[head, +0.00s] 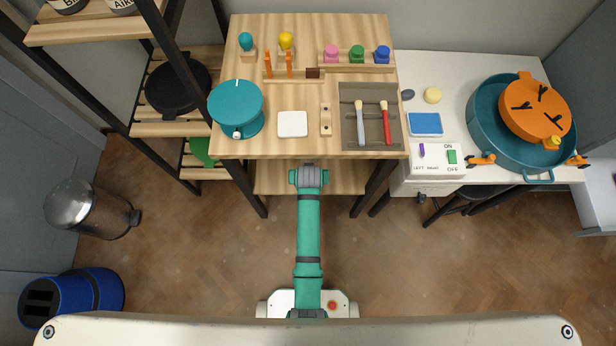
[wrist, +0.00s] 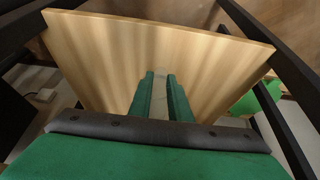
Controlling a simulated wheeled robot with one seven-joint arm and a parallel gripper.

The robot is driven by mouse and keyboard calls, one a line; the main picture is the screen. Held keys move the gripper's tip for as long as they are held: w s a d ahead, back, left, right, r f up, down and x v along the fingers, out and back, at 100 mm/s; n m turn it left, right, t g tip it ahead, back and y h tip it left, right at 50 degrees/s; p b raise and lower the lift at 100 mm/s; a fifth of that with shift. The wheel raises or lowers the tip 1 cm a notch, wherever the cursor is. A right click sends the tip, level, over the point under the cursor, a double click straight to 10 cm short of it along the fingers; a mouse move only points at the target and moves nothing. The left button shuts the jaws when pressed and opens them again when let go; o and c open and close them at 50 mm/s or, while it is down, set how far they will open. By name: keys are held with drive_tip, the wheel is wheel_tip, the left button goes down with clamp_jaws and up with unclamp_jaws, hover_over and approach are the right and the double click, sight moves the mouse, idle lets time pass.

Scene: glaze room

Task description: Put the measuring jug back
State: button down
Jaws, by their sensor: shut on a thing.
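My gripper's green fingers (wrist: 160,78) show in the wrist view, close together with a narrow pale strip between them. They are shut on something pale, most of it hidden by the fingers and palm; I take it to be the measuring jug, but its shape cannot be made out. The fingers point towards a pale wooden board (wrist: 110,50). In the head view my gripper (head: 308,176) is at the front edge of the wooden worktable (head: 300,148), above its lower shelf (head: 268,180); its fingertips and load are hidden there. No other measuring jug is visible.
The worktable top holds a teal banding wheel (head: 236,105), a white tile (head: 292,124) and a grey brush tray (head: 370,142). A dark-posted rack (head: 183,128) stands left. A white table (head: 420,75) with a teal basin (head: 485,120) stands right. The floor in front is clear.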

drive_tip(key=shift+w+a+f, duration=0.1)
drive_tip(key=shift+w+f, duration=0.05)
drive_tip(key=shift+f, duration=1.6)
drive_tip(key=c, duration=1.6)
unclamp_jaws()
drive_tip(key=shift+f, duration=0.1)
drive_tip(key=shift+c, duration=0.2)
drive_tip(key=s+r+t, duration=0.5)
drive_tip(key=s+r, duration=1)
drive_tip(key=r, duration=0.2)
drive_tip(key=s+r+t, duration=0.5)
drive_tip(key=s+r, duration=1)
drive_tip(key=r, duration=0.3)
drive_tip(key=shift+s+t, duration=0.25)
drive_tip(key=shift+t, duration=0.15)
